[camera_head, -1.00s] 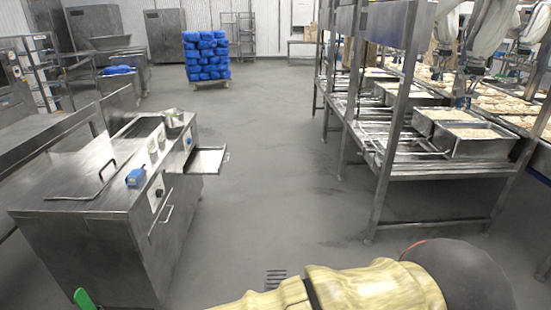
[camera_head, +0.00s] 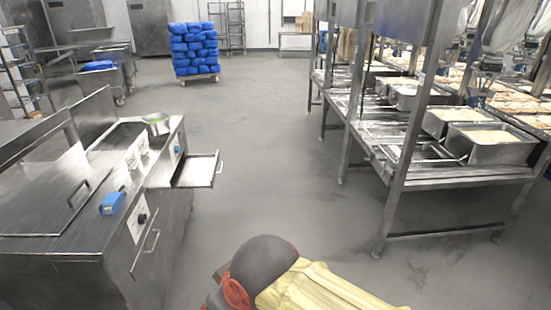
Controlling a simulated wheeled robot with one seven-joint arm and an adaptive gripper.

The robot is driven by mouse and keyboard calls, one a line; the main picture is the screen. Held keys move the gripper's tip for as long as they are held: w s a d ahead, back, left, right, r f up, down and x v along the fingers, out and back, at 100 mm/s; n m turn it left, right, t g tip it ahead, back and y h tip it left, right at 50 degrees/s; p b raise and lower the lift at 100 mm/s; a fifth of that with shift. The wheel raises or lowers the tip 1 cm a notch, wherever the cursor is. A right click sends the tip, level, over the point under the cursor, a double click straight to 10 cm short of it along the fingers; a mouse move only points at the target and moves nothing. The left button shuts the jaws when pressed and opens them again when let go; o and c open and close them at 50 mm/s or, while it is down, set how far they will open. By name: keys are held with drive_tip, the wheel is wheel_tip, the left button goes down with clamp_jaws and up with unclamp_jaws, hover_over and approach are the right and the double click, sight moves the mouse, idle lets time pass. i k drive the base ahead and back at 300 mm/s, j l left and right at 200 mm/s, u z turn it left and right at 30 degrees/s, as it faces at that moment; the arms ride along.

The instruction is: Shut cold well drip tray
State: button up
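The drip tray (camera_head: 197,170) is a shallow metal tray pulled out from the right side of the steel cold well unit (camera_head: 146,193) at the left. A small handle shows on its outer right edge. My arm, with a yellow covered link and a dark rounded joint, crosses the bottom of the picture, nearer to me than the tray and apart from it. My gripper is not in view.
Clear grey floor (camera_head: 267,150) lies between the cold well and the steel rack (camera_head: 412,178) at the right, which holds several pans. A cart stacked with blue bags (camera_head: 194,48) stands at the back. A blue box (camera_head: 111,203) sits on the unit's top.

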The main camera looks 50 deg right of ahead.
sight(192, 171)
drive_tip(key=i+l+z, duration=0.1)
drive_tip(key=l, duration=0.3)
drive_tip(key=i+l, duration=0.1)
drive_tip(key=l, duration=0.3)
drive_tip(key=l+z, duration=0.15)
drive_tip(key=l, duration=0.25)
drive_tip(key=i+l, duration=0.2)
drive_tip(key=l, duration=0.2)
drive_tip(key=i+l+z, duration=0.15)
drive_tip(key=l, duration=0.2)
drive_tip(key=i+j, duration=0.15)
drive_tip(key=i, duration=0.6)
drive_tip(key=i+j+u, duration=0.1)
drive_tip(key=i, duration=0.7)
drive_tip(key=i+j, duration=0.2)
drive_tip(key=i, duration=0.55)
